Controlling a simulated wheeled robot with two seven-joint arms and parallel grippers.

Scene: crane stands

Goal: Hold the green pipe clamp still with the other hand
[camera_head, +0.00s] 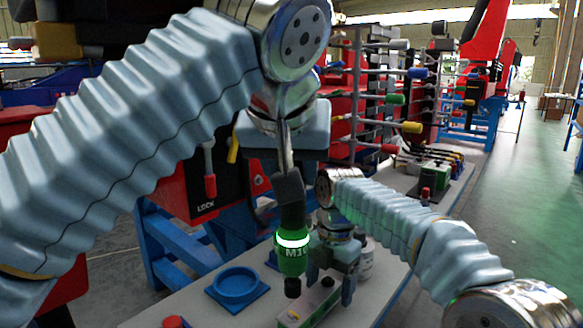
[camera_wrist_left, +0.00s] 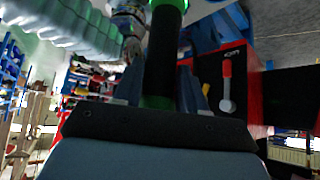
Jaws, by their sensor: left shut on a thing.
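My left gripper (camera_head: 288,185) is shut on a green and black driver tool (camera_head: 293,258) marked M10, which hangs nearly upright. In the left wrist view, the tool's black shaft (camera_wrist_left: 163,50) runs up between the fingers. What seems to be the green pipe clamp (camera_head: 309,303), a low block with a pale top and green side, lies on the table below the tool. My right gripper (camera_head: 331,284) is over the block's far right part, fingers pointing down and apart. I cannot tell whether they touch it.
A blue round holder (camera_head: 238,287) stands on the grey table (camera_head: 190,302) at left, and a red knob (camera_head: 174,322) shows at the front edge. A white bottle (camera_head: 366,262) stands behind my right gripper. A rack with coloured handles (camera_head: 395,98) stands behind.

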